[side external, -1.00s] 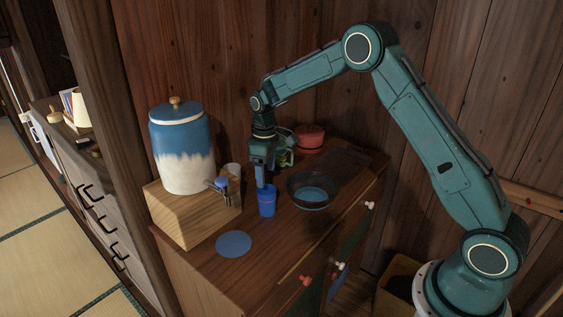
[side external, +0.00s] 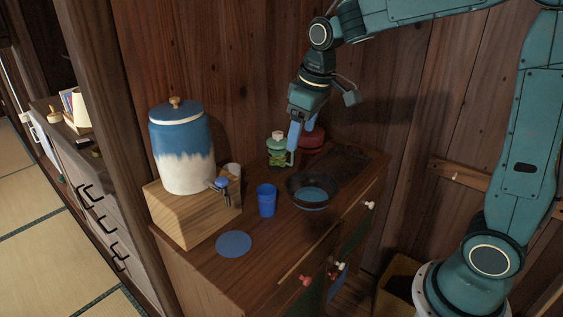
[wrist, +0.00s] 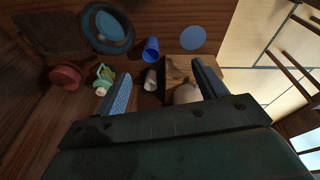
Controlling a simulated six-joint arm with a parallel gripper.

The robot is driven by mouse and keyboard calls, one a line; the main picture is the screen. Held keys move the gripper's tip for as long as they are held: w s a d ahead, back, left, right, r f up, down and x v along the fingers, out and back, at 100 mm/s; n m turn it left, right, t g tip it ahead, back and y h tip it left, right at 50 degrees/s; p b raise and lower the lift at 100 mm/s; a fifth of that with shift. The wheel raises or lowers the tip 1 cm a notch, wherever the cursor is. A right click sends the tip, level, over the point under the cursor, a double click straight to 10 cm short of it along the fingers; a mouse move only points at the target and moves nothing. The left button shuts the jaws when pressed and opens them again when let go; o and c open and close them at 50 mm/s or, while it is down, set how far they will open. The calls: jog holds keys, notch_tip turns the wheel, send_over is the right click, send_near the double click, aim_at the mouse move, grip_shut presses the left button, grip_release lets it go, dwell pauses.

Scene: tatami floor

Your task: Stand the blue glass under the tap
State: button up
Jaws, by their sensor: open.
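The blue glass (side external: 266,200) stands upright on the wooden cabinet top, right of the wooden block and apart from the tap. It also shows in the wrist view (wrist: 151,49). The tap (side external: 220,185) sticks out from the blue and white crock (side external: 183,150), over the front right edge of the block. My gripper (side external: 296,138) is open and empty, raised above the back right of the cabinet top, well clear of the glass. In the wrist view its fingers (wrist: 162,92) are spread wide with nothing held between them.
A wooden block (side external: 185,222) bears the crock. A pale cup (side external: 232,170) stands behind the tap. A blue disc (side external: 233,244) lies at the front. A dark bowl (side external: 313,190), a green bottle (side external: 278,152) and a red pot (side external: 313,138) stand to the right and back.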

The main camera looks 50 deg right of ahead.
jog(key=s+a+r+m+t, duration=0.2)
jog(key=s+t, duration=0.1)
jog(key=s, duration=1.8)
jog(key=shift+s+a, duration=0.15)
jog(key=shift+o, duration=0.6)
